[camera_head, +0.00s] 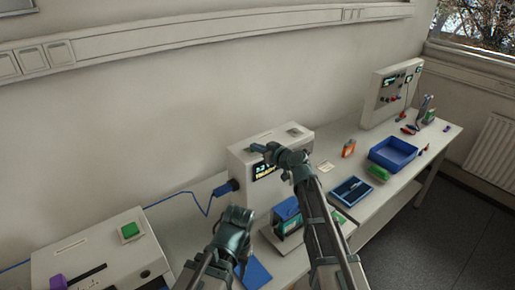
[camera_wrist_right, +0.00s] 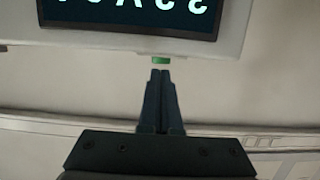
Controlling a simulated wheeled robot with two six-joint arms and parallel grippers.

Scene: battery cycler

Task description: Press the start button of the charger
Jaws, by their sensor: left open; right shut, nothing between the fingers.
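The charger (camera_head: 241,165) is a pale box with a dark, lit display (camera_head: 262,171) near the back of the bench. In the right wrist view the display (camera_wrist_right: 130,12) shows upside down at the top. A small green button (camera_wrist_right: 161,60) sits at the edge of the pale casing (camera_wrist_right: 238,28). My right gripper (camera_head: 258,149) is in front of the charger's upper part; its shut, empty fingertips (camera_wrist_right: 161,73) point at the button, very close. I cannot tell whether they touch. My left gripper (camera_head: 238,213) is open and empty, lower and left of the charger.
A blue-and-green block (camera_head: 287,214) sits in a holder in front of the charger. A blue plug (camera_head: 226,188) with a cable is at its left side. A pale machine with a green button (camera_head: 130,231) stands front left. A blue tray (camera_head: 394,151) lies right.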

